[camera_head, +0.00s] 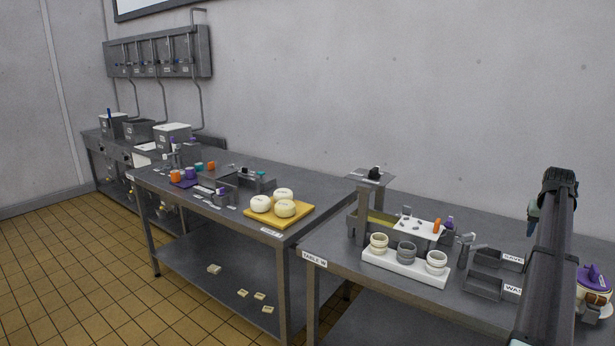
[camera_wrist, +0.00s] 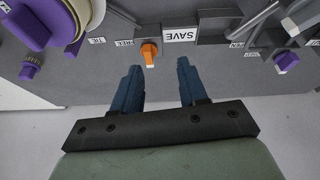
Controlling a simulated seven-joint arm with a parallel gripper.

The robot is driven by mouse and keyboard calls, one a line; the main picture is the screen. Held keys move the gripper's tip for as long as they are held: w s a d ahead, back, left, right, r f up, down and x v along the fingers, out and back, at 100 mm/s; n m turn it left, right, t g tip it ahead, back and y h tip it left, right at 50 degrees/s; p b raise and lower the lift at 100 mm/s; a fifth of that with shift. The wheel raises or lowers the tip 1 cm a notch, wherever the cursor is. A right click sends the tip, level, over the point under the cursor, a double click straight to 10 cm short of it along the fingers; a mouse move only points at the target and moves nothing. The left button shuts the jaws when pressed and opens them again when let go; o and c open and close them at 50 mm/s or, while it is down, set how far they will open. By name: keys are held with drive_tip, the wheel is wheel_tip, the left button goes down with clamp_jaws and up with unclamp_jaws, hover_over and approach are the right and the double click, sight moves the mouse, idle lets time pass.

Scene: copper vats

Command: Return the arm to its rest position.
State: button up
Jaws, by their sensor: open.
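My arm (camera_head: 550,255) stands at the right of the head view, in front of the right-hand table. My gripper (camera_wrist: 159,68) shows in the wrist view with its two blue fingers apart and nothing between them. An orange piece (camera_wrist: 149,54) and a tray labelled SAVE (camera_wrist: 202,30) lie beyond the fingertips, and I cannot tell the exact gap. In the head view the fingers are mostly hidden by the arm.
The right table (camera_head: 330,252) carries a white rack (camera_head: 400,267) with three cups and labelled trays (camera_head: 484,288). A purple-lidded pot (camera_head: 594,282) stands right of my arm. The left table (camera_head: 318,185) holds a yellow board (camera_head: 262,221) with cheeses.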

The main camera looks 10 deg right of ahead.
drive_tip(key=s+a+f+n+g, duration=0.1)
drive_tip(key=s+a+f+n, duration=0.15)
drive_tip(key=a+f, duration=0.55)
drive_tip(key=s+a+f+n, duration=0.2)
drive_tip(key=s+a+f, duration=0.15)
drive_tip(key=a, duration=0.85)
drive_tip(key=s+a+f+n+g, duration=0.15)
drive_tip(key=s+a+f, duration=0.3)
drive_tip(key=a, duration=0.65)
drive_tip(key=s+a+f+n+g+y, duration=0.1)
drive_tip(key=s+a+f, duration=0.1)
drive_tip(key=a+f, duration=0.9)
drive_tip(key=s+a+f+n+g+y, duration=0.1)
drive_tip(key=s+a+f, duration=0.1)
drive_tip(key=a+f, duration=0.95)
drive_tip(key=s+a+f+g, duration=0.1)
drive_tip(key=s+a+f, duration=0.3)
drive_tip(key=s+f, duration=0.4)
drive_tip(key=s+a+f+g, duration=0.2)
drive_tip(key=s+a+f, duration=0.3)
drive_tip(key=s+f, duration=0.3)
drive_tip(key=s+a+f+g+y, duration=0.1)
drive_tip(key=s+a+f, duration=0.3)
drive_tip(key=s+f, duration=0.4)
drive_tip(key=shift+s+a+f+g, duration=0.2)
drive_tip(key=shift+s+g, duration=0.35)
drive_tip(key=shift+s, duration=0.7)
